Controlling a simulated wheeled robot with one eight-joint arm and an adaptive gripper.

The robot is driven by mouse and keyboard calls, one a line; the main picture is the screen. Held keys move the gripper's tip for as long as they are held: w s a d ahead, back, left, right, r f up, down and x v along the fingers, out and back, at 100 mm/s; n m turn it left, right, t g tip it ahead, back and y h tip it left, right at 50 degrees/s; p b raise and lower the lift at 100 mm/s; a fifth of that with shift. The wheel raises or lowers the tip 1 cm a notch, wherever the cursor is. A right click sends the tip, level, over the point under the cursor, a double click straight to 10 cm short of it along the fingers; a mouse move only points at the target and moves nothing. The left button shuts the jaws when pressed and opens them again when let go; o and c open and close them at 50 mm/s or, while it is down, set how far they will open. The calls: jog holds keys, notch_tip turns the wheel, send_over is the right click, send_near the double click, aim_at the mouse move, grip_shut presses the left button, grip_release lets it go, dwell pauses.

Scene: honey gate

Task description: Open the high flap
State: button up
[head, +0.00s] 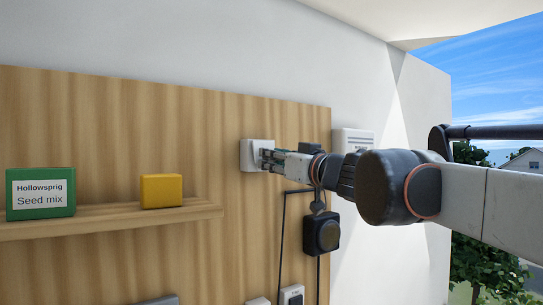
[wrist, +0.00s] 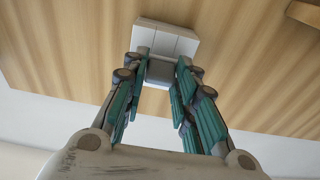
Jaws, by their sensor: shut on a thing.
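A small white box (head: 248,155), which looks like the high flap's housing, is fixed to the wooden board near its right edge. My gripper (head: 266,158) reaches it from the right. In the wrist view the white box (wrist: 165,38) shows beyond my gripper (wrist: 161,75). The fingers are shut on a grey tab (wrist: 160,71) that stands out from the box's face. The fingertips partly cover the box in the head view. I cannot tell how far the flap is open.
A shelf (head: 110,222) on the left bears a green seed mix box (head: 40,193) and a yellow block (head: 161,191). A white unit (head: 353,142) is on the wall behind my wrist. A black box (head: 322,234) with cables hangs below my arm.

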jog(key=shift+s+d+r+g+h+p, duration=0.15)
jog(key=shift+s+r+g+h+p, duration=0.2)
jog(key=shift+r+g+h, duration=0.8)
jog(key=shift+s+d+r+g+h+p, duration=0.15)
jog(key=shift+r+g+h+p, duration=0.45)
jog(key=shift+g, duration=1)
jog(key=shift+s+d+r+g+h+p, duration=0.2)
jog(key=shift+r+g+h+p, duration=0.05)
jog(key=shift+r+g+h, duration=1)
jog(key=shift+g, duration=0.4)
jog(key=o, duration=1.1)
jog(key=s+d+r, duration=0.1)
jog(key=s+d, duration=0.2)
jog(key=s, duration=0.1)
jog(key=s+d+r, duration=0.1)
jog(key=s+d, duration=0.1)
jog(key=s, duration=0.2)
jog(key=s+d+r, duration=0.1)
jog(key=s+d, duration=0.2)
jog(key=s, duration=0.1)
jog(key=shift+s+d+r, duration=0.3)
jog(key=shift+s, duration=0.05)
